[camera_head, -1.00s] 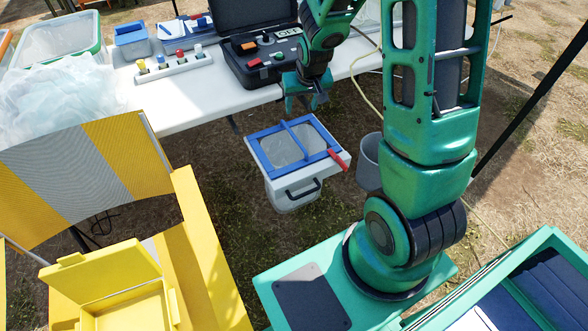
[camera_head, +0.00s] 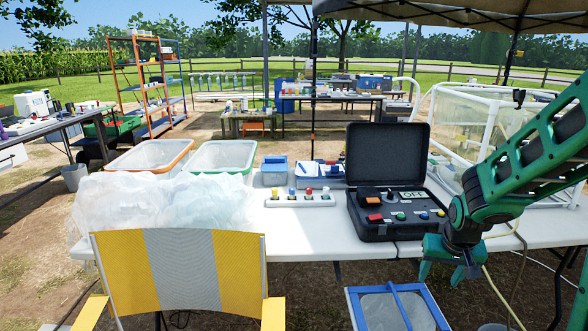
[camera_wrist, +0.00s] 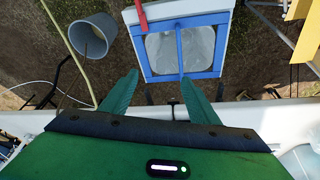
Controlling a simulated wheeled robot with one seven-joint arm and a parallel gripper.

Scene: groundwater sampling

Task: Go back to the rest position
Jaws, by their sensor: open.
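A blue-framed box (camera_head: 398,306) with a clear lid stands below and in front of the table, cut off by the lower picture edge.
The white table (camera_head: 300,240) holds an open black case (camera_head: 385,185), a strip of coloured-topped vials (camera_head: 300,199), tubs and crumpled plastic (camera_head: 165,210). A yellow chair (camera_head: 180,272) stands in front, left. A grey bucket (camera_wrist: 92,36) is on the ground. A white pipe frame (camera_head: 490,125) stands behind right.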

